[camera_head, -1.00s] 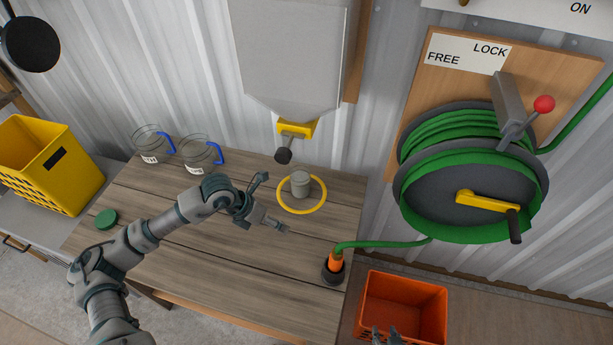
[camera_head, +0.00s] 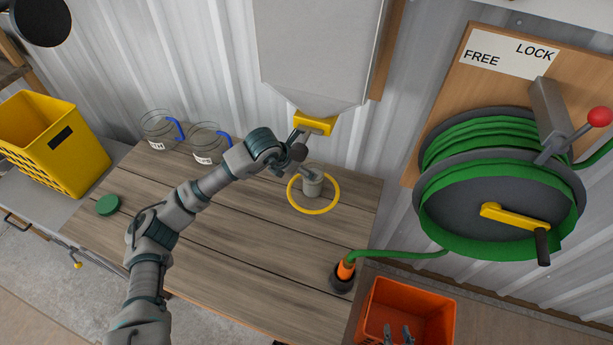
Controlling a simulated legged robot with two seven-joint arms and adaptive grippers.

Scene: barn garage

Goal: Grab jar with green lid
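A round green lid (camera_head: 108,205) lies flat on the left part of the wooden table, with no jar under it. Two clear glass jars, the left jar (camera_head: 158,130) and the right jar (camera_head: 207,145), stand at the table's back edge. They have blue handles and white labels and show no green lid.
The dispenser (camera_head: 318,50) hangs above. An orange nozzle (camera_head: 345,270) with a green hose, the orange crate (camera_head: 437,326) and hose reel (camera_head: 490,205) are right. A yellow crate (camera_head: 38,140) is left.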

